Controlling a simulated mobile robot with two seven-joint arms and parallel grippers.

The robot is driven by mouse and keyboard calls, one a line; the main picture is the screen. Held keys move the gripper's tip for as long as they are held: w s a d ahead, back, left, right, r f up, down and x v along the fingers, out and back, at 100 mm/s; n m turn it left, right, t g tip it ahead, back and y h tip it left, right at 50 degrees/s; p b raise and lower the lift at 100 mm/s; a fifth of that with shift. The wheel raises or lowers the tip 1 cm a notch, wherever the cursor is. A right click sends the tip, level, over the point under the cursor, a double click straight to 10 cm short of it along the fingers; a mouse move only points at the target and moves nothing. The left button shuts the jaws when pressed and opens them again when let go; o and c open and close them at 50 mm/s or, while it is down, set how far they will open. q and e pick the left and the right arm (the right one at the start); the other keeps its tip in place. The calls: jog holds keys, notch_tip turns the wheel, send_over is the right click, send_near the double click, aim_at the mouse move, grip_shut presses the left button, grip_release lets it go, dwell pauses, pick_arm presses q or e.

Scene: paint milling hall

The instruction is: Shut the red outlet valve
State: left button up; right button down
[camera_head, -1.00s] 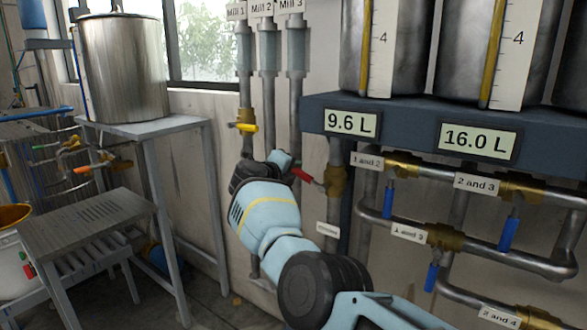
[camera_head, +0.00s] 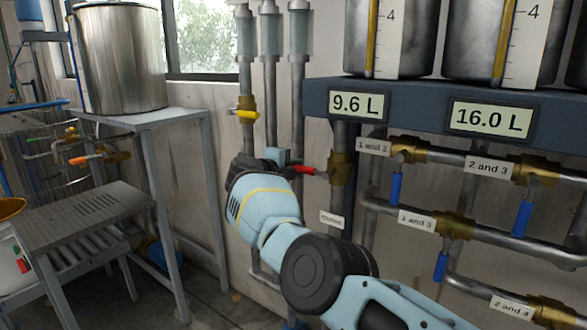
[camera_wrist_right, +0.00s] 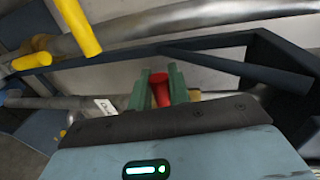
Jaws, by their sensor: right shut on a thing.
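The red outlet valve handle (camera_head: 305,170) is a short red lever on a brass valve body (camera_head: 342,169), on the vertical pipe under the 9.6 L display. The lever points left, nearly level and crosswise to the pipe. My right gripper (camera_head: 288,166) is at the lever's left end, its fingers partly hidden by my wrist. In the right wrist view, the green fingers of my right gripper (camera_wrist_right: 159,91) are shut on the red handle (camera_wrist_right: 160,90). My left gripper is out of view.
Blue-handled valves (camera_head: 396,188) line the pipes at right. A metal stand (camera_head: 150,120) carries a steel drum (camera_head: 120,60) at left.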

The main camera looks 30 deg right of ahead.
jog(key=shift+f, duration=0.2)
jog(key=c, duration=1.4)
grip_release()
jog(key=shift+o, duration=0.2)
jog(key=shift+r, duration=0.1)
jog(key=p+v, duration=0.2)
jog(key=v, duration=0.6)
jog(key=shift+p, duration=0.3)
jog(key=shift+d, duration=0.15)
